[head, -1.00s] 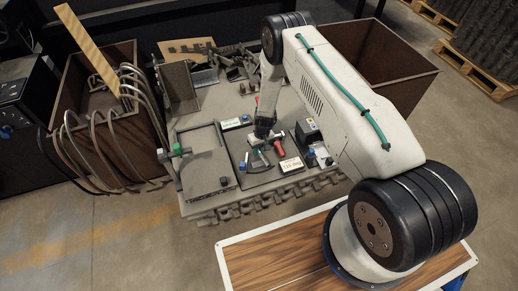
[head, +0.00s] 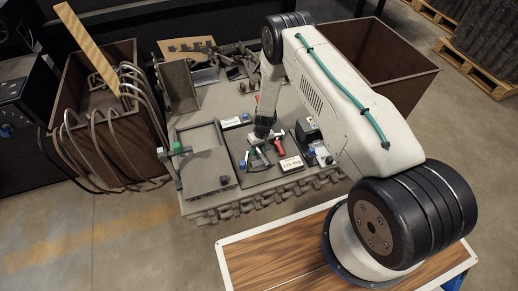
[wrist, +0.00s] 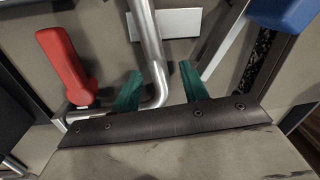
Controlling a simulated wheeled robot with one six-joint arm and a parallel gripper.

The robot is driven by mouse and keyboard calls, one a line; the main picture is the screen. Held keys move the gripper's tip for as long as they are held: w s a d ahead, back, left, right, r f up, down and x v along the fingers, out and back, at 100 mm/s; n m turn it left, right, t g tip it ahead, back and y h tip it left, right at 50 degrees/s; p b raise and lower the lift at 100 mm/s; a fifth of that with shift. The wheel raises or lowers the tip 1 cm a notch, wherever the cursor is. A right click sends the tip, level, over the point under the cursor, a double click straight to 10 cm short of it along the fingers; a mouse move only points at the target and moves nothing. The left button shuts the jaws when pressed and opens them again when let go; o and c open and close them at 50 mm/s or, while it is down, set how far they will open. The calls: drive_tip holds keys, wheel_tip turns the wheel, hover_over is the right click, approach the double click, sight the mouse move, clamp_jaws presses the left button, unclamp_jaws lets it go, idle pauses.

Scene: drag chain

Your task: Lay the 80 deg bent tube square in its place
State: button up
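A shiny bent metal tube (wrist: 152,50) runs down from the top of the wrist view and bends left near the dark bar of my gripper. My gripper (wrist: 161,88) has its two green fingers apart, one on each side of the tube. A gap shows on both sides of the tube, so the fingers do not grip it. In the head view my gripper (head: 262,138) is low over the dark work board (head: 262,178); the tube is too small there to tell its angle. I cannot make out its place.
A red-handled tool (wrist: 64,62) lies left of the tube. A blue block (wrist: 284,10) and a metal bar (wrist: 224,40) are to the right. A white display (head: 290,163) stands at the board's front right.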

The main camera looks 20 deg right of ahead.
drive_tip(key=shift+r, duration=0.1)
wheel_tip(320, 180, up, 8)
drive_tip(key=shift+d+f, duration=0.2)
drive_tip(key=shift+d, duration=0.25)
drive_tip(key=shift+w, duration=0.1)
